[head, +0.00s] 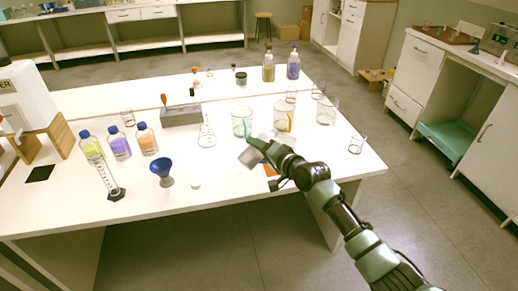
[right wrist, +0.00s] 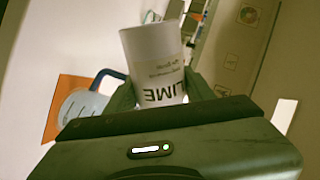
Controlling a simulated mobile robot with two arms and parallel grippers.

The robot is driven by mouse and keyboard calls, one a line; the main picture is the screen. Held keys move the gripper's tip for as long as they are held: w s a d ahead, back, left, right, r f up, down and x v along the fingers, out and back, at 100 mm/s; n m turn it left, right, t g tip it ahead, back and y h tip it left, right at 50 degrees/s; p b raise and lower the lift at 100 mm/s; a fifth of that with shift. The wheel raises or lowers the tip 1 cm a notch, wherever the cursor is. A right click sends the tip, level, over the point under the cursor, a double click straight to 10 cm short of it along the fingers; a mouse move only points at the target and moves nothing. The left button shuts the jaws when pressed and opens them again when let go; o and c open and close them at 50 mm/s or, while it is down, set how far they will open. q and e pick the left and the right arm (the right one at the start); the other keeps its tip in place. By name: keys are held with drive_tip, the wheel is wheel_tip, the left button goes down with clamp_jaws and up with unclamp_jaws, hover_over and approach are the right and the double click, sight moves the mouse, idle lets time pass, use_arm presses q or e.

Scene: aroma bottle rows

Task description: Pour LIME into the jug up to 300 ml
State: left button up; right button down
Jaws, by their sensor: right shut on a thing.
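My right gripper (head: 265,152) is over the front right part of the white table (head: 225,190). It is shut on a white container marked LIME (right wrist: 155,50), whose lettering appears upside down in the right wrist view. A translucent jug (right wrist: 82,112) with a blue handle stands beside it in that view, on an orange mat (right wrist: 62,90). The orange mat also shows in the head view (head: 270,169), partly hidden by my right arm. My arm and gripper hide much of the jug there. I cannot tell whether anything flows from the container. My left gripper is not in view.
Several glass beakers (head: 242,121) stand just behind my right gripper. A conical flask (head: 207,135), a blue funnel (head: 162,172) and capped bottles (head: 120,144) stand to the left. A small glass (head: 356,145) is near the right edge. The front middle of the table is mostly clear.

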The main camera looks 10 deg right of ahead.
drive_tip(key=shift+a+r+m+p, duration=0.1)
drive_tip(key=shift+r+m+p, duration=0.2)
drive_tip(key=shift+r+p, duration=0.15)
drive_tip(key=shift+f, duration=0.1)
drive_tip(key=shift+f, duration=0.1)
drive_tip(key=shift+r+p, duration=0.25)
drive_tip(key=shift+p, duration=0.15)
idle(1.4)
drive_tip(key=shift+w+d+r+m+g+y+p, duration=0.3)
drive_tip(key=shift+d+r+m+y+p, duration=0.15)
drive_tip(key=shift+r+m, duration=0.2)
idle(3.3)
drive_tip(key=shift+f, duration=0.15)
idle(1.4)
